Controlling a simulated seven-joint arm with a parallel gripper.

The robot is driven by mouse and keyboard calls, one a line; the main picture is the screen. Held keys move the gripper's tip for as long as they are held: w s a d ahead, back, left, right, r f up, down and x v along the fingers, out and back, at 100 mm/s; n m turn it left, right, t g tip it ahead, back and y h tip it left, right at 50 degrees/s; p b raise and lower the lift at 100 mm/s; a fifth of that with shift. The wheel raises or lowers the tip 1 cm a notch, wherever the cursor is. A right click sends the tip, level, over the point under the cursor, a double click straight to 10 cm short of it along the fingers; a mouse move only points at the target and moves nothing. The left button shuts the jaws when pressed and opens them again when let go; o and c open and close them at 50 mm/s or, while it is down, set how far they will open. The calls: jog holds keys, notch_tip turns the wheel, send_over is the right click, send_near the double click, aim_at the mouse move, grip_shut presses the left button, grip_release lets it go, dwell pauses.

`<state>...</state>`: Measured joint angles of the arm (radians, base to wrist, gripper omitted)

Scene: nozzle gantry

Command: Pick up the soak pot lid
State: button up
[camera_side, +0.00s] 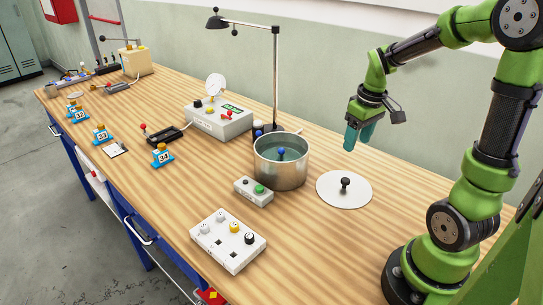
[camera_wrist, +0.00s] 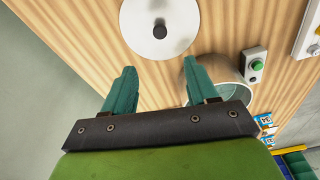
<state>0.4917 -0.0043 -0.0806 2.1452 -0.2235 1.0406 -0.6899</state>
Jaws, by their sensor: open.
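The soak pot lid (camera_side: 331,190) is a flat white disc with a black knob (camera_side: 345,184) at its middle. It lies on the wooden bench to the right of the steel pot. In the wrist view the lid (camera_wrist: 140,32) is at the top, with its knob (camera_wrist: 160,29) pointing toward the camera, ahead of the fingers. My gripper (camera_side: 358,137) hangs above the bench, above and behind the lid and apart from it. In the wrist view its two teal fingers (camera_wrist: 156,83) are spread wide with nothing between them.
The open steel pot (camera_side: 281,178) holds liquid and a blue-topped item (camera_side: 281,154). A small box with a green button (camera_side: 254,191) and a white switch panel (camera_side: 228,240) stand nearby. A lamp pole (camera_side: 276,80) rises behind the pot. Bare bench surrounds the lid.

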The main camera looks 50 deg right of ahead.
send_over(346, 180)
notch_tip(346, 180, down, 8)
jog(key=shift+s+f, duration=0.1)
jog(key=shift+f, duration=0.15)
notch_tip(346, 180, down, 4)
jog(key=shift+f, duration=0.65)
grip_shut()
